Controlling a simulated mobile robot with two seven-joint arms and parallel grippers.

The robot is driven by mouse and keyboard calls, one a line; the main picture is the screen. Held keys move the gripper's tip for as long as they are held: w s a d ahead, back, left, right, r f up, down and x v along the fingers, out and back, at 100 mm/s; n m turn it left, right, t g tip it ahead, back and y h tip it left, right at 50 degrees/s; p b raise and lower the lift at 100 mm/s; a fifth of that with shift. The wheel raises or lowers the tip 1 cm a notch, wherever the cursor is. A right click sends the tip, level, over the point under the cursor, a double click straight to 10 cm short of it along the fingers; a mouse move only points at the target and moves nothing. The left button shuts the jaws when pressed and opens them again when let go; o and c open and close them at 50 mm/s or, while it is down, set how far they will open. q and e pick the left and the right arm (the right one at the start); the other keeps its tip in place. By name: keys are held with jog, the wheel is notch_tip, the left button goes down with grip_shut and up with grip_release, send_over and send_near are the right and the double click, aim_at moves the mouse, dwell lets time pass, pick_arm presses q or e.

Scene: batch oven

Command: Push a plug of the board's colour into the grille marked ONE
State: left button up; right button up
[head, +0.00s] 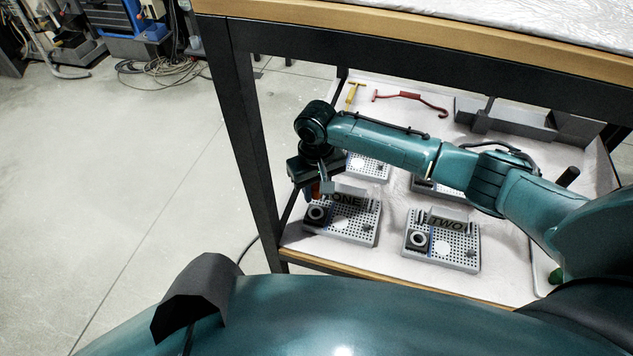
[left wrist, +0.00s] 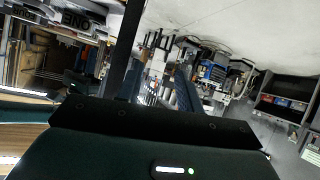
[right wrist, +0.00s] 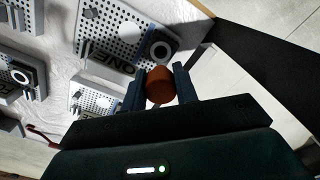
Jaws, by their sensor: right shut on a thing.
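The grille board marked ONE (head: 359,226) lies on the lower shelf, a pale perforated plate with a dark block and a white-rimmed round socket (head: 317,212). My right gripper (head: 319,187) is above its left back corner. It is shut on an orange-brown plug (right wrist: 160,88), held between the fingertips. In the right wrist view the plug is near the ONE label (right wrist: 106,65); the socket (right wrist: 160,49) lies beyond it. Whether the plug touches the board cannot be told. My left gripper (left wrist: 160,75) shows only in its wrist view, fingers apart with nothing seen between them.
A similar board marked TWO (head: 457,252) sits to the right, with more boards behind, partly hidden by my right arm. A yellow tool (head: 355,92), a red hook (head: 410,97) and grey blocks (head: 515,120) lie at the back. The shelf's black post (head: 250,130) stands left of the boards.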

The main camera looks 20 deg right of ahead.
notch_tip(320, 180, down, 2)
jog(key=shift+f+b, duration=0.1)
jog(key=shift+b, duration=0.2)
pick_arm(q)
jog(key=shift+w+r, duration=0.1)
jog(key=shift+w, duration=0.15)
pick_arm(e)
jog(key=shift+f, duration=0.25)
pick_arm(q)
jog(key=shift+s+d+r+p, duration=0.1)
jog(key=shift+r+p, duration=0.25)
jog(key=shift+p, duration=0.1)
jog(key=shift+r, duration=0.2)
dwell(0.6)
jog(key=shift+r+p, duration=0.35)
jog(key=shift+p, duration=0.15)
jog(key=shift+r, duration=0.25)
